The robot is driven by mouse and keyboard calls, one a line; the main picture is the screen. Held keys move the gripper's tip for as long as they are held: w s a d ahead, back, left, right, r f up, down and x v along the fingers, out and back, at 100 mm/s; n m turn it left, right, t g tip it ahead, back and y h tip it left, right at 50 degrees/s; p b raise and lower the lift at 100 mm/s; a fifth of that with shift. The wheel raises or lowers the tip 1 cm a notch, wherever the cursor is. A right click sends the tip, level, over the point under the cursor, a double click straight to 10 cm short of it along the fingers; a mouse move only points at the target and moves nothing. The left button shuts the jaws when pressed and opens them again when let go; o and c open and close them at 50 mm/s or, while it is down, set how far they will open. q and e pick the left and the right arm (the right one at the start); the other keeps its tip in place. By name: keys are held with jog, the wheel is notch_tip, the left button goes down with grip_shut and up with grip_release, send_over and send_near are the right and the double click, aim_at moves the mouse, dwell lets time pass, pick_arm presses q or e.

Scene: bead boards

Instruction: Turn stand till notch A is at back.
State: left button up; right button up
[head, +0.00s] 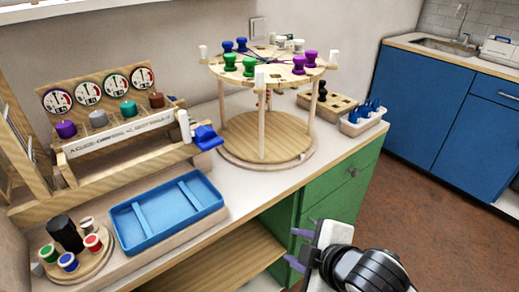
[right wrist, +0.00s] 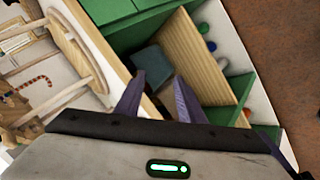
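The stand (head: 245,142) is a round wooden turntable on the counter. It has a round base, several posts, and a raised top disc (head: 272,68) with green, blue, white and purple spools and white-capped posts at its rim. The letters and notches on the disc are too small to tell apart, so I cannot tell where notch A is. My right gripper (head: 297,248) is open and empty, low in front of the green cabinet and apart from the stand. Its two purple fingers also show spread in the right wrist view (right wrist: 157,95). My left gripper is not in view.
A blue tray (head: 128,231) lies in front left of the stand. A wooden rack with dials (head: 100,150) stands behind it. A white bin (head: 352,130) with blue items is at the right. The green cabinet (head: 335,190) has an open shelf beside it.

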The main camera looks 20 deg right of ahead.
jog(key=w+a+r+n+t+y, duration=0.1)
jog(key=w+r+n+t, duration=0.4)
jog(key=w+r+n, duration=0.6)
jog(key=n+t+y, duration=0.2)
jog(key=n+t, duration=0.1)
jog(key=n, duration=1.2)
send_near(262, 75)
jog(key=w, duration=0.1)
jog(key=x, duration=1)
jog(key=shift+a, duration=0.1)
jog(key=shift+c, duration=0.4)
grip_shut()
